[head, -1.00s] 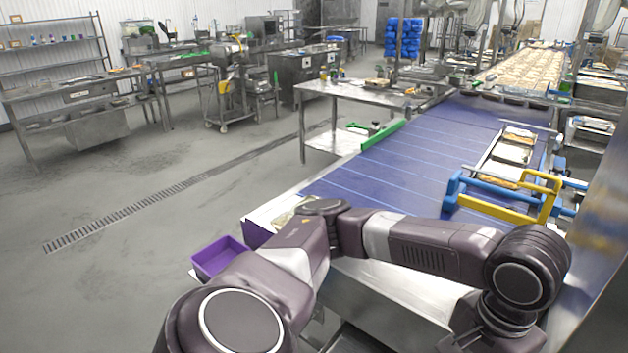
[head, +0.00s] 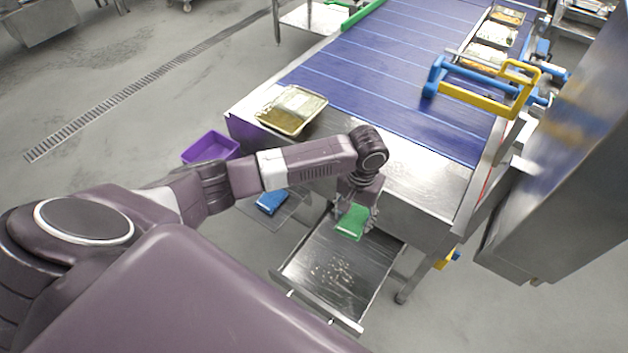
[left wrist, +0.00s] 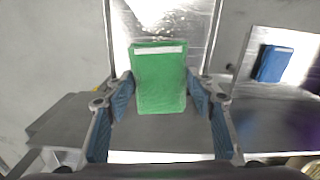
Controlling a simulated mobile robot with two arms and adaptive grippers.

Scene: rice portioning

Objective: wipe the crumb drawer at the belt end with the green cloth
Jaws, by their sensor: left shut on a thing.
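The crumb drawer (head: 357,287) is pulled out below the belt end in the head view, with pale crumbs (head: 333,271) scattered over its front half. My left gripper (head: 353,212) points down over the drawer's back part, shut on the green cloth (head: 351,224). The left wrist view shows the cloth (left wrist: 160,80) as a green pad with a white strip, between the two fingers (left wrist: 160,98). The drawer's metal floor (left wrist: 195,22) shows beyond it. I cannot tell whether the cloth touches the drawer. My right gripper is not in view.
A blue cloth (head: 271,202) lies on a shelf left of the drawer. A purple bin (head: 210,148) stands left of the belt. A filled tray (head: 291,109) sits at the end of the blue belt (head: 385,65). A table leg (head: 409,284) stands right of the drawer.

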